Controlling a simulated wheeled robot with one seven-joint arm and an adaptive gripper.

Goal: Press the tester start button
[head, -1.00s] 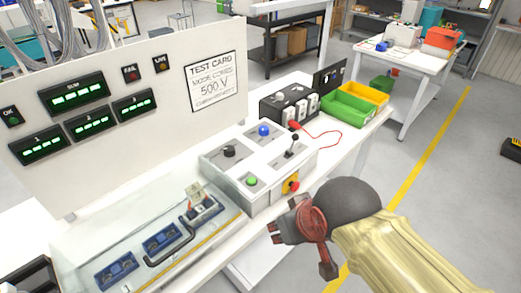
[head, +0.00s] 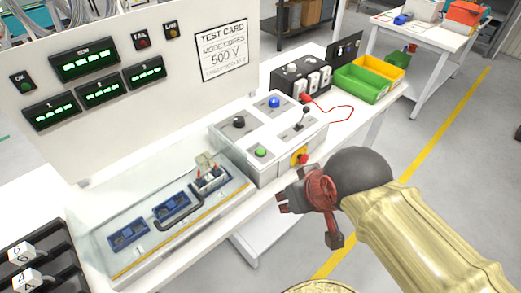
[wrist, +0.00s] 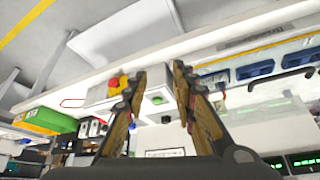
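The tester is a white control box (head: 248,178) on the bench, with a green button (head: 261,151), a blue button (head: 274,102), a black knob (head: 239,122) and a black lever (head: 304,117) on its top. A red stop knob on yellow (head: 300,158) sits at its front corner and also shows in the wrist view (wrist: 117,84). No start label is readable. My gripper (head: 282,202) is in front of the box, below the stop knob in the picture, apart from the buttons. In the wrist view my gripper (wrist: 158,74) has its fingers spread with nothing between them.
A clear-covered fixture (head: 150,235) with blue modules lies left of the box. A panel (head: 150,115) with green displays and a test card stands behind. A black socket unit (head: 300,88) and green bin (head: 363,83) stand to the right. Floor is free at right.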

